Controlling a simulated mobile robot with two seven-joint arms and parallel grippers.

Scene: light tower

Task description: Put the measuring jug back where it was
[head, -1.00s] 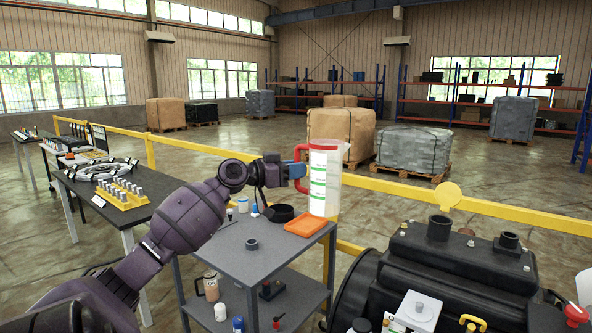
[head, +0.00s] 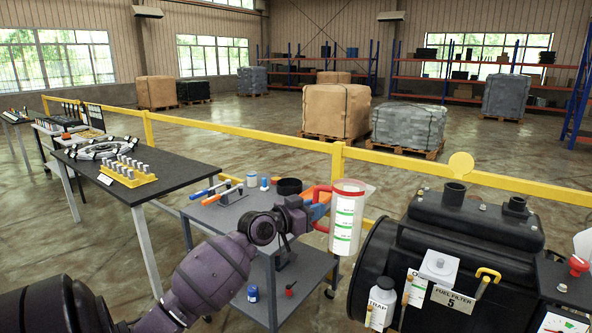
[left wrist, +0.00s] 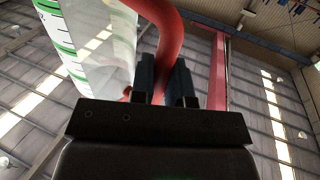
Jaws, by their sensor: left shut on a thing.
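The measuring jug (head: 346,222) is clear with a red rim, a red handle and a white label with green marks. My left gripper (head: 312,203) is shut on its red handle and holds the jug upright. In the head view the jug hangs past the right side of the grey cart (head: 226,222), in front of the yellow rail and left of the black machine. In the left wrist view the jug (left wrist: 92,40) is at the upper left, and the handle runs between the fingers of the gripper (left wrist: 165,82). My right gripper is out of view.
On the cart top are a black ring-shaped dish (head: 288,186), small bottles (head: 251,179) and tools. My left arm hides the cart's front part. The black machine (head: 450,240) stands close on the right, with white tagged bottles (head: 380,302). A dark table (head: 165,180) is behind left.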

